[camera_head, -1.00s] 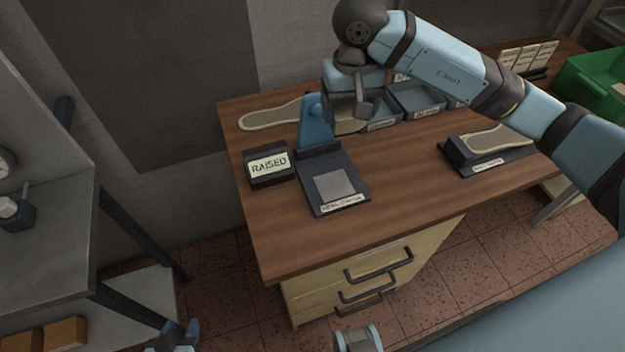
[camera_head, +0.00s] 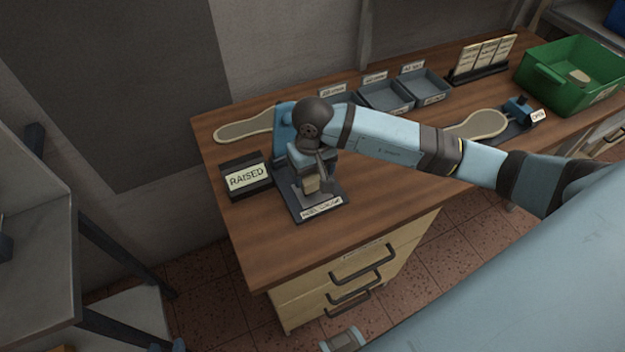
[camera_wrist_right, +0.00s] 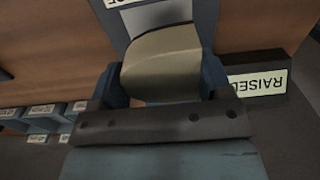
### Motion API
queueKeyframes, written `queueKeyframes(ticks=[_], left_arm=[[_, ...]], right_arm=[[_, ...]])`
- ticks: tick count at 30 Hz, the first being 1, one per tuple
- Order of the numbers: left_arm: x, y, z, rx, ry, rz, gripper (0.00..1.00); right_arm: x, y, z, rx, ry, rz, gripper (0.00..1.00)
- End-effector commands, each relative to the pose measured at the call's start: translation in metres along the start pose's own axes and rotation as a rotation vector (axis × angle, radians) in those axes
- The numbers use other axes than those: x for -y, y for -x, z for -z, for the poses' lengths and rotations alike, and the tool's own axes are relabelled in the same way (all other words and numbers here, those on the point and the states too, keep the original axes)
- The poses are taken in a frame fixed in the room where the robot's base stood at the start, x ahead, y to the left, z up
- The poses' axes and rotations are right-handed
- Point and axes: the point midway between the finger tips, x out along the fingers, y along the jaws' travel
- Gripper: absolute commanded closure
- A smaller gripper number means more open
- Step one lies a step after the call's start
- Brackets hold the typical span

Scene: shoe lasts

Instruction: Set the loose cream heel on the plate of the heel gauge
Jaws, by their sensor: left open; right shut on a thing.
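The cream heel (camera_head: 312,184) is held in my right gripper (camera_head: 308,177), low over the plate end of the heel gauge (camera_head: 334,196). In the right wrist view the heel (camera_wrist_right: 160,65) sits between the two blue fingers, with the pale plate (camera_wrist_right: 158,17) just beyond it. My gripper and the heel cover most of the plate in the head view. I cannot tell whether the heel touches the plate.
A RAISED sign (camera_head: 246,177) stands close left of the gauge. A cream shoe-shaped sole (camera_head: 245,128) lies behind it. Grey bins (camera_head: 385,97), another sole (camera_head: 480,124) on a dark stand and a green crate (camera_head: 570,75) are farther right. The front table surface is clear.

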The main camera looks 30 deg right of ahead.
Motion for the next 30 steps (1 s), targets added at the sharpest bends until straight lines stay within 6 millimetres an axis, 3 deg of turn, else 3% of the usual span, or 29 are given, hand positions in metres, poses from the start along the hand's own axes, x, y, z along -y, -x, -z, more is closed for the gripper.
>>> queueKeyframes(ticks=[9,21,22,24,25,30], left_arm=[[0.0,0.002,0.0,0.008,0.0,0.0,0.57],[0.0,-0.001,-0.004,0.005,0.001,0.001,0.57],[0.0,-0.001,-0.003,0.005,0.001,0.001,0.57],[0.0,0.0,-0.002,0.005,0.001,0.001,0.57],[0.0,0.0,-0.002,0.005,0.001,0.001,0.57],[0.0,0.0,-0.001,0.003,0.001,0.0,0.57]], right_arm=[[0.001,-0.04,-0.001,0.003,0.0,0.002,0.54],[0.0,-0.047,0.0,0.001,0.001,0.0,0.54],[0.0,-0.046,-0.001,0.001,0.001,0.0,0.23],[0.0,-0.045,-0.001,0.001,0.001,0.0,0.07],[0.0,-0.045,-0.001,0.001,0.001,0.0,0.02],[0.0,-0.045,-0.001,0.001,0.001,0.0,0.02]])
